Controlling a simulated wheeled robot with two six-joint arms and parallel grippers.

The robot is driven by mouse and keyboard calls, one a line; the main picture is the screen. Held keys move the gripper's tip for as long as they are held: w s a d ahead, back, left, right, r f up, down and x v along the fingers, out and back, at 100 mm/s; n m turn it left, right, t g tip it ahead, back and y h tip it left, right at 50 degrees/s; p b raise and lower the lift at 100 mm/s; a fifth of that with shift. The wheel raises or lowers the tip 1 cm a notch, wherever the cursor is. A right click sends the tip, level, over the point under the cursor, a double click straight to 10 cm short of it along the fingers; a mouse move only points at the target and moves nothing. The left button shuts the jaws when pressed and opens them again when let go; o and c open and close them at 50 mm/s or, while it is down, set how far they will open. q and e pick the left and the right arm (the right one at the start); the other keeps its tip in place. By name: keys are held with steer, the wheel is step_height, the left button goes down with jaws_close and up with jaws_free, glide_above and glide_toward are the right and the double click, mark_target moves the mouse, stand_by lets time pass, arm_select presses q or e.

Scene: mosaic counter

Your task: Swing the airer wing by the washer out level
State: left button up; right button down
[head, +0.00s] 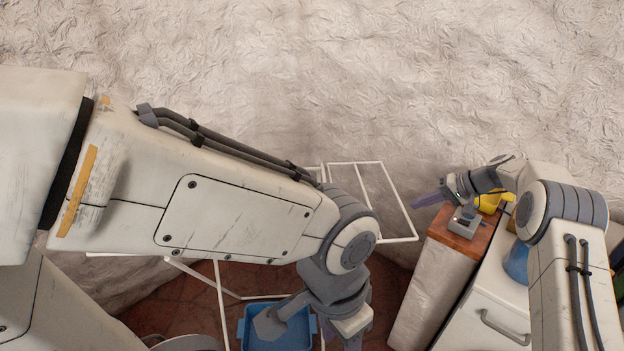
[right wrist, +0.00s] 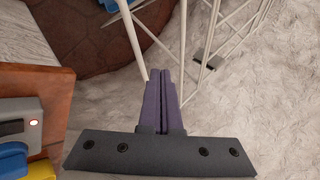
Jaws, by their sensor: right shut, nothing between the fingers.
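The white wire airer (head: 220,300) stands at the centre, partly hidden behind my left arm. Its wing by the washer (head: 400,205) is a barred frame reaching right towards the wooden-topped unit; its exact tilt is hard to tell. My right gripper (head: 416,204) is shut and empty, its purple fingertips beside the wing's outer bar. In the right wrist view, the shut fingers (right wrist: 160,75) are close to a white bar (right wrist: 133,35); contact cannot be told. My left gripper (head: 357,338) is low at the bottom edge, partly cut off, its opening unclear.
A blue basin (head: 256,338) sits below the airer. A wooden top (head: 440,228) carries a grey device (head: 465,224) with a lit lamp, with a yellow thing (head: 491,202) nearby. A white front with a handle (head: 505,328) stands at right. A rough pale wall lies behind.

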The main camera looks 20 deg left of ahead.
arm_select(q)
steer(key=f+b, duration=0.3)
steer(key=f, duration=0.2)
steer(key=shift+w+b, duration=0.2)
steer(key=shift+b, duration=0.2)
arm_select(e)
steer(key=f, duration=0.5)
steer(key=shift+w+d+f, duration=0.1)
steer(key=shift+d, duration=0.3)
steer(key=shift+a+f, duration=0.1)
steer(key=shift+f, duration=0.05)
arm_select(q)
steer(key=shift+a, duration=0.15)
arm_select(e)
steer(key=w+d+f+v, duration=0.1)
steer(key=v, duration=1.2)
steer(key=shift+w, duration=0.35)
steer(key=shift+d, duration=0.15)
